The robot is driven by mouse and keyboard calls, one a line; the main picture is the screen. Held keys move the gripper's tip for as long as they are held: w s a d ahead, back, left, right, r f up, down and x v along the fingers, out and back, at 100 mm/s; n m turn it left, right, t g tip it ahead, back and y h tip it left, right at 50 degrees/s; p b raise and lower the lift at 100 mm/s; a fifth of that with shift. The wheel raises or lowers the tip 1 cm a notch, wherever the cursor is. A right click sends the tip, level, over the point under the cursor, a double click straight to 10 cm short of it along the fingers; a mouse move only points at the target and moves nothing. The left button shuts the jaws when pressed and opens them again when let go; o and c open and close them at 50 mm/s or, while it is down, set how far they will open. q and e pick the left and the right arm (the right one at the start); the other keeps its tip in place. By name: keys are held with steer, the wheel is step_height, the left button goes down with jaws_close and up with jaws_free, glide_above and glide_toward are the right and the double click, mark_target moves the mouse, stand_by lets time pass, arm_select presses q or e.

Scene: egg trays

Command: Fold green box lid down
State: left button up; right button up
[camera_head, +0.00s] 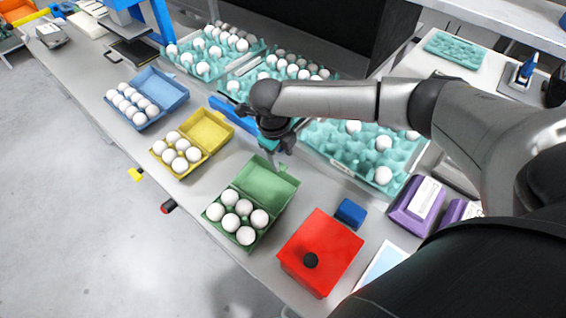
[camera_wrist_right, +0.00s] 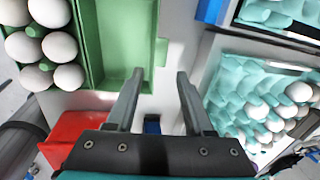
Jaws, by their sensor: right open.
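The green egg box (camera_head: 238,243) stands open near the table's front edge, with several white eggs in its base. Its green lid (camera_head: 268,178) is swung up and back on the far side; the lid also shows in the right wrist view (camera_wrist_right: 126,40). My right gripper (camera_head: 274,158) points down just behind the lid's far edge. In the right wrist view my right gripper (camera_wrist_right: 160,76) is open, with nothing between its fingers. The left fingertip is close to the lid's corner; I cannot tell whether it touches. My left gripper is not in view.
A red box (camera_head: 322,250) with a black knob and a small blue block (camera_head: 351,212) are right of the green box. An open yellow egg box (camera_head: 207,130) stands to its left, a blue one (camera_head: 160,88) farther left. Teal egg trays (camera_head: 335,160) lie behind.

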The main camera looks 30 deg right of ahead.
mark_target(284, 168)
steer(key=shift+w+d+f, duration=0.1)
steer(key=shift+d+f, duration=0.05)
steer(key=shift+f, duration=0.8)
steer(key=shift+w+d+f, duration=0.1)
steer(key=shift+d+f, duration=0.05)
steer(key=shift+f, duration=0.75)
steer(key=shift+c, duration=0.3)
jaws_close()
